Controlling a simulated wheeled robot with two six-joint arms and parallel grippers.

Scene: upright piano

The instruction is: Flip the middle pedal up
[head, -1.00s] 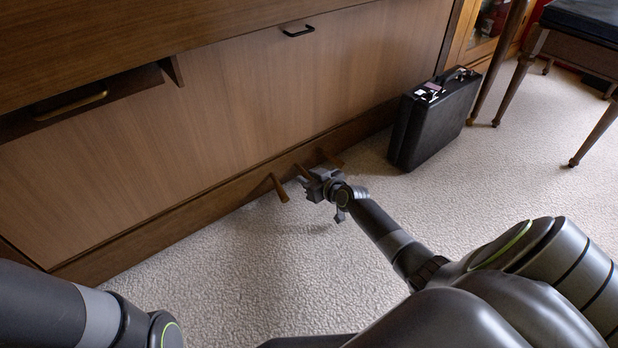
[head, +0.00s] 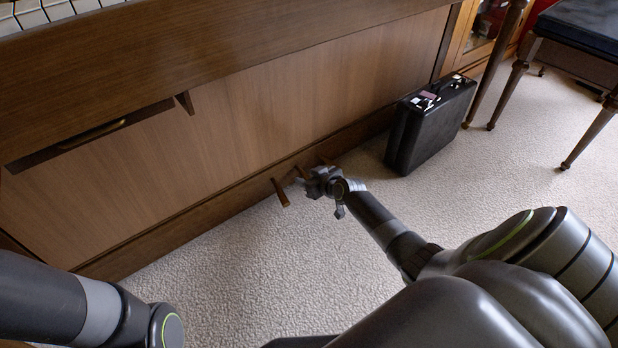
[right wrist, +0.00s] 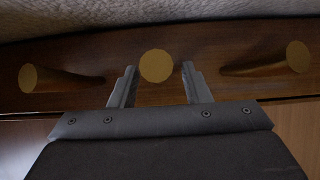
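The wooden middle pedal (head: 302,173) juts from the piano's bottom board, partly hidden by my right gripper (head: 312,184). In the right wrist view the middle pedal's round, light brown end (right wrist: 157,66) shows between the two spread fingers of my right gripper (right wrist: 159,82). Gaps show on both sides of it, and I see no clear contact. One outer pedal (head: 280,191) is left of the gripper in the head view, and the other (head: 325,160) is just behind it. My left gripper is out of view; only part of the left arm shows.
The piano's lower panel (head: 250,125) and bottom board (head: 190,219) stand close behind the pedals. A black briefcase (head: 430,125) stands on the carpet at right, beside the piano. A padded bench (head: 585,35) is farther right. Carpet (head: 240,265) in front is clear.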

